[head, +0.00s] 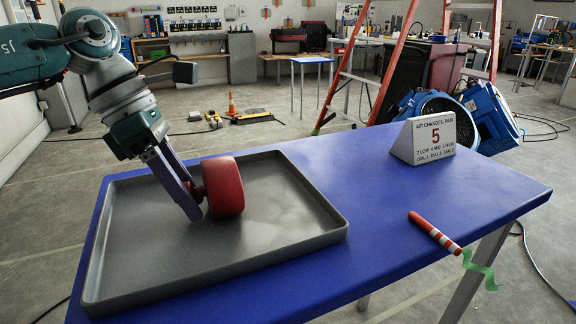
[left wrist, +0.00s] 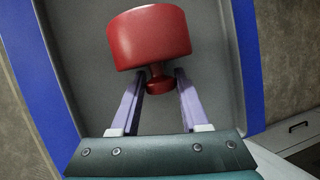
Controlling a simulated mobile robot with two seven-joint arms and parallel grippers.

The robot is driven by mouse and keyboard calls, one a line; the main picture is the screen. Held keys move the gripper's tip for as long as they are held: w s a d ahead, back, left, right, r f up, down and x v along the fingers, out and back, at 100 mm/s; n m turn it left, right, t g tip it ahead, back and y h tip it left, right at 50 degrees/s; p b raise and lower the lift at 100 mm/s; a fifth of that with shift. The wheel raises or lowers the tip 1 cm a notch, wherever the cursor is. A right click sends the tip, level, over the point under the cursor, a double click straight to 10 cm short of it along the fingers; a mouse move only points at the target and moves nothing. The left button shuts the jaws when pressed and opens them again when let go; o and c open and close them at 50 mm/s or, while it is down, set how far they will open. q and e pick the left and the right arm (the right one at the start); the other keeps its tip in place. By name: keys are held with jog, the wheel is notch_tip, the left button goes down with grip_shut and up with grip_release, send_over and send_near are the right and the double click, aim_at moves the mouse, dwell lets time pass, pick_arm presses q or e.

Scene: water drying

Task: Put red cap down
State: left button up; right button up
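The red cap (head: 225,187) is a thick red disc with a smaller knob on one side. It is turned on its side, its knob facing my left gripper (head: 193,200). In the left wrist view, the red cap (left wrist: 150,38) is beyond the fingertips, and its knob sits between the two fingers (left wrist: 159,90). The fingers look shut on the knob. The cap is low over the grey tray (head: 130,262); whether its lower edge touches the tray floor is unclear. My right gripper is not in view.
The tray lies on a blue table (head: 375,200). A white sign (head: 424,140) and a red-and-white striped stick (head: 434,232) with a green ribbon are right of it. The tray floor around the cap is empty. A red ladder (head: 370,60) and blue fans (head: 440,112) stand behind.

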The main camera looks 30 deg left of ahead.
pick_arm(q)
jog(key=o, duration=0.4)
jog(key=shift+c, duration=0.2)
jog(key=shift+r, duration=0.25)
jog(key=p+v, duration=0.1)
jog(key=v, duration=1.1)
jog(key=shift+p, duration=0.35)
